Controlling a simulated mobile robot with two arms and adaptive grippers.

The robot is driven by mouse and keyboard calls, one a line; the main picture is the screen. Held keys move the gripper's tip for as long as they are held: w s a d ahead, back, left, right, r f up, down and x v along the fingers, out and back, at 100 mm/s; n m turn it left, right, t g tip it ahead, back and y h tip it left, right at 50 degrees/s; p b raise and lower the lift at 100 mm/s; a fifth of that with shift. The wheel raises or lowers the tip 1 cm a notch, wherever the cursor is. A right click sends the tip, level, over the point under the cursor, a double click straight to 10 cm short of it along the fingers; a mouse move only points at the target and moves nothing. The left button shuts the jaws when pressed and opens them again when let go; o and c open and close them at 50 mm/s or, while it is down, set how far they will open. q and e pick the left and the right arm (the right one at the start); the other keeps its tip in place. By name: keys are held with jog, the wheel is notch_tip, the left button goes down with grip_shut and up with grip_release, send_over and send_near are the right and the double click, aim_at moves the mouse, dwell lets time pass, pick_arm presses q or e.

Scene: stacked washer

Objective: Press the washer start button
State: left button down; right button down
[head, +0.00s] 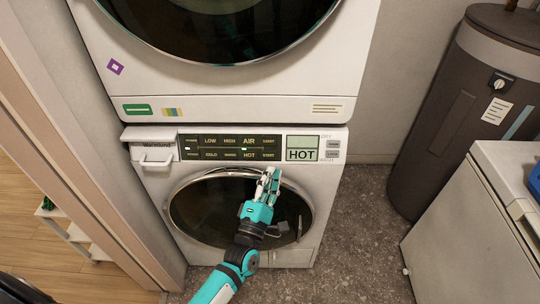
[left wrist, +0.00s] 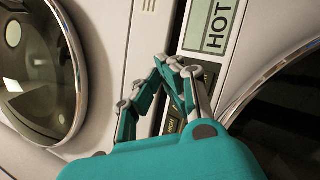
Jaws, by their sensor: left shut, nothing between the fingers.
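The lower white washer (head: 325,185) has a dark control strip (head: 215,147) with labels such as LOW, HIGH, AIR and HOT. A START label (head: 269,154) sits at the strip's right end, beside a display (head: 302,148) reading HOT. The display also shows in the left wrist view (left wrist: 212,25). My left gripper (head: 270,174) is shut and empty, just below the START label in the head view. In the left wrist view its fingertips (left wrist: 174,64) overlap the strip beside the display and hide part of it. Whether they touch the panel I cannot tell. My right gripper is not in view.
A second white machine (head: 240,106) is stacked on the washer. A dark cylindrical tank (head: 455,120) and a white box-shaped unit (head: 470,235) stand to the right. A door frame (head: 75,150) is at the left. Grey floor (head: 360,250) is clear between washer and white unit.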

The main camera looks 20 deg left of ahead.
aim_at(269, 155)
pick_arm(q)
jog(key=shift+f, duration=0.1)
jog(key=shift+w+a+f+b, duration=0.4)
jog(key=shift+w+f+b, duration=0.15)
jog(key=shift+w+b, duration=0.65)
jog(key=shift+w+a+f+b, duration=0.35)
jog(key=shift+w+f+b, duration=0.4)
jog(key=shift+w, duration=0.65)
jog(key=shift+w+a+f+b, duration=0.4)
jog(key=shift+w+b, duration=0.75)
jog(key=shift+w, duration=0.15)
jog(key=shift+f, duration=0.1)
jog(key=shift+w+a+b, duration=0.1)
jog(key=shift+w+b, duration=0.25)
jog(key=shift+b, duration=0.05)
